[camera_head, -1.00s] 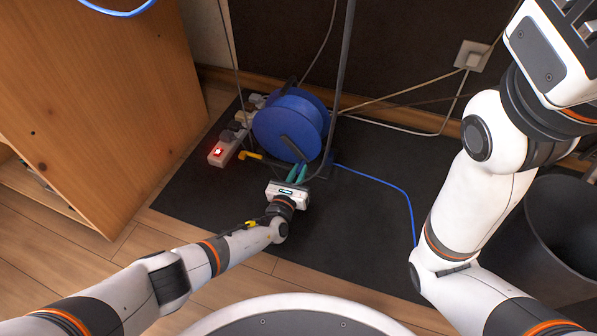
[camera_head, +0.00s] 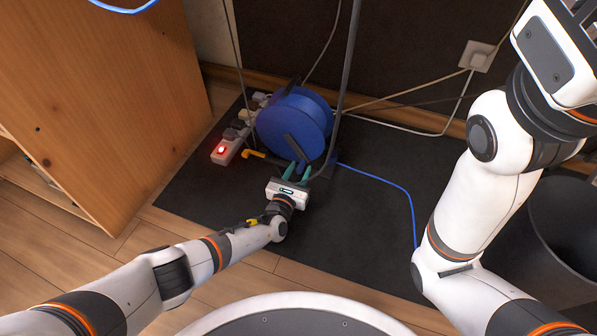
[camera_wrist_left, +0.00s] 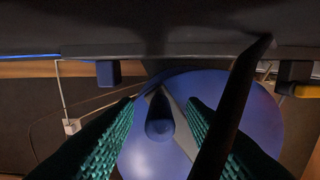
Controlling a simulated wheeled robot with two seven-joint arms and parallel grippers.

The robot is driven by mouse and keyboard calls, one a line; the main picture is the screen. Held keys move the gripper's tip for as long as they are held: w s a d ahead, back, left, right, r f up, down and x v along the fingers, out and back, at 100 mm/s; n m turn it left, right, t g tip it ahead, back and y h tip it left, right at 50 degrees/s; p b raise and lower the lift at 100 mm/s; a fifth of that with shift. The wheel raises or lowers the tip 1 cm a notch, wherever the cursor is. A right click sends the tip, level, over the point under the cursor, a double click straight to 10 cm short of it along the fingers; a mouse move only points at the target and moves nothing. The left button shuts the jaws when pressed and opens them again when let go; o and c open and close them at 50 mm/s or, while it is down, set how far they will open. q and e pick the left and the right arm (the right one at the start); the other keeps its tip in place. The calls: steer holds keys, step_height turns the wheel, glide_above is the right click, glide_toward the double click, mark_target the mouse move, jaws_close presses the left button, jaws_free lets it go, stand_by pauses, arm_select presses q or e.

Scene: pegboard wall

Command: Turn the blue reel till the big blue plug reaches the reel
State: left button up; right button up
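The blue reel (camera_head: 309,110) stands on the dark mat near the wall. A blue cable (camera_head: 385,184) runs from its right side across the mat and goes out of sight behind my right arm. I cannot see the big blue plug. My left gripper (camera_head: 296,172), with green fingers, is low at the reel's near side. In the left wrist view the fingers (camera_wrist_left: 160,135) are apart, with a rounded blue knob (camera_wrist_left: 160,120) between them in front of the reel face (camera_wrist_left: 262,125); contact is not clear. My right gripper (camera_head: 577,18) is cut off at the top right.
A white power strip with a red light (camera_head: 222,149) and a yellow piece (camera_head: 253,154) lie left of the reel. A wooden cabinet (camera_head: 110,100) stands at left, a dark bin (camera_head: 570,225) at right. A thin dark pole (camera_head: 346,75) rises beside the reel. The mat's middle is mostly clear.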

arm_select(q)
steer(key=p+v, duration=0.6)
steer(key=v, duration=0.5)
steer(key=shift+r, duration=0.2)
steer(key=shift+s+a+f+p, duration=0.15)
steer(key=shift+s+p, duration=0.2)
steer(key=shift+s, duration=0.15)
